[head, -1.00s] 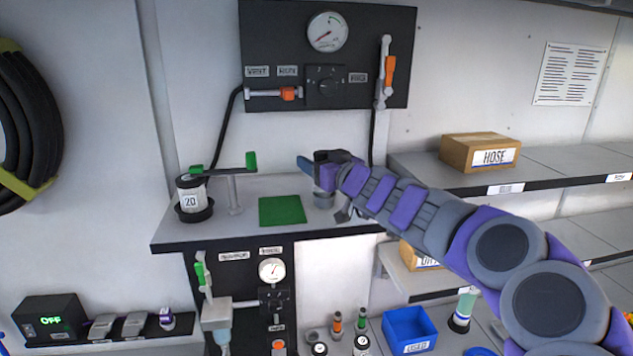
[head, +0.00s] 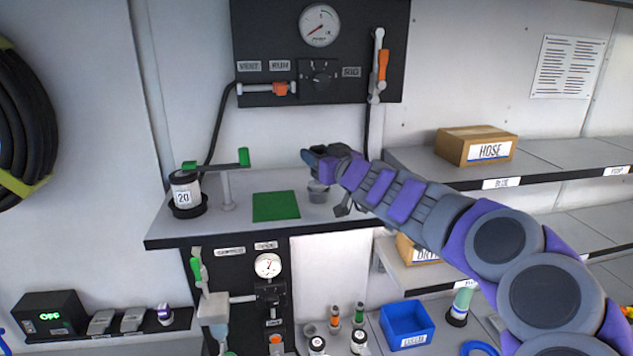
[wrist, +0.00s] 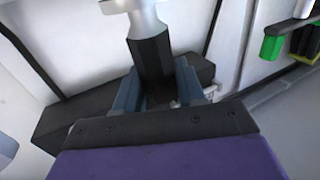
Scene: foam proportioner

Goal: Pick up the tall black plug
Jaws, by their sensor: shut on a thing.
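The black plug (wrist: 152,58) shows in the wrist view as a dark, faceted body with a silver end (wrist: 134,8) at the top of the picture. My gripper (wrist: 157,82) has its two blue fingers shut on it, one on each side. The plug's lower part is hidden behind the gripper's body. In the head view my gripper (head: 308,156) is above the counter, right of the green mat; I cannot make out the plug there.
The counter (head: 235,225) holds a green mat (head: 276,206), a grey cup (head: 318,192) below my gripper, and a canister marked 20 (head: 185,190) beside a green-handled stand. A black gauge panel (head: 350,75) is on the wall behind. Shelves with boxes (head: 476,146) are at right.

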